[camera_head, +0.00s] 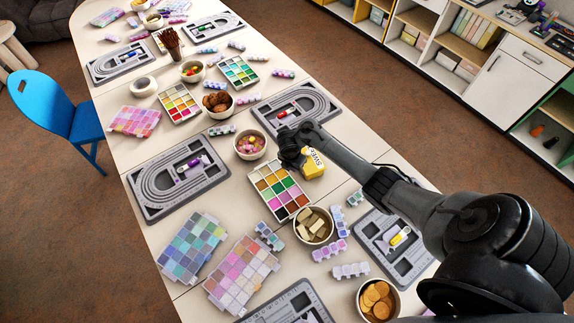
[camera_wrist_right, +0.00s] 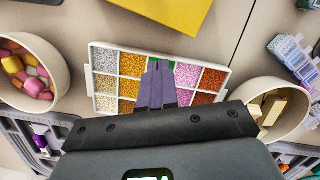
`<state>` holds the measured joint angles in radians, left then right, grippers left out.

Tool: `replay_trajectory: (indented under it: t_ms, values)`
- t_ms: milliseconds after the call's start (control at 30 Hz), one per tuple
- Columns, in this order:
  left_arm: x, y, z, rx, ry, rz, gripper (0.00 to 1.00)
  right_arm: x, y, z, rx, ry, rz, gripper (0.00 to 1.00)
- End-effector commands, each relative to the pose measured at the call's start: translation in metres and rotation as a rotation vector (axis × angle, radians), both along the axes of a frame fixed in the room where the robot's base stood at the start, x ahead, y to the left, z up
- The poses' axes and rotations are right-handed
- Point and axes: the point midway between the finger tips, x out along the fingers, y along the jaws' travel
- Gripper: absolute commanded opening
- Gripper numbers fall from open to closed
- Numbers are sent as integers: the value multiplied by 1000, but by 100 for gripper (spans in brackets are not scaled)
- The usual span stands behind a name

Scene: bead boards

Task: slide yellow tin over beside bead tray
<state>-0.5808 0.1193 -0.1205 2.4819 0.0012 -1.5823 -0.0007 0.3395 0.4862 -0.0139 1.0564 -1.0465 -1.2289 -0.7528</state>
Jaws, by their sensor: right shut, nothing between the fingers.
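The yellow tin (camera_head: 313,167) lies on the table just right of the far end of the bead tray, partly hidden by my right arm. It also shows at the top edge of the right wrist view (camera_wrist_right: 172,12), cut off by the frame. The bead tray (camera_head: 292,211) is white with several compartments of coloured beads; it also shows in the right wrist view (camera_wrist_right: 232,86). My right gripper (camera_head: 290,163) is shut and empty, with its fingers (camera_wrist_right: 157,72) pointing over the bead tray. The tin is apart from the fingers. My left gripper is out of view.
A bowl of candies (camera_head: 250,146) stands left of the tray's far end, and a bowl of blocks (camera_head: 314,226) stands by its near right corner. Grey bead boards (camera_head: 178,175) lie around. Bare table (camera_head: 345,185) shows right of the tin.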

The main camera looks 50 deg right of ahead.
Motion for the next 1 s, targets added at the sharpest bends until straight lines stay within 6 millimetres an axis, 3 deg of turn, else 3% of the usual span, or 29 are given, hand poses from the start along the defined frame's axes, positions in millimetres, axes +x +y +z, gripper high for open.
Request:
replay_trajectory:
  t_ms: [400,600,1000]
  values:
    - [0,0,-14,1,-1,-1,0,4,-75,-1,-2,-2,-6,0]
    - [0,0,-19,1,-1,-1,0,6,-102,-1,-1,-2,-5,0]
    - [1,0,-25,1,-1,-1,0,5,-102,-17,0,0,-2,0]
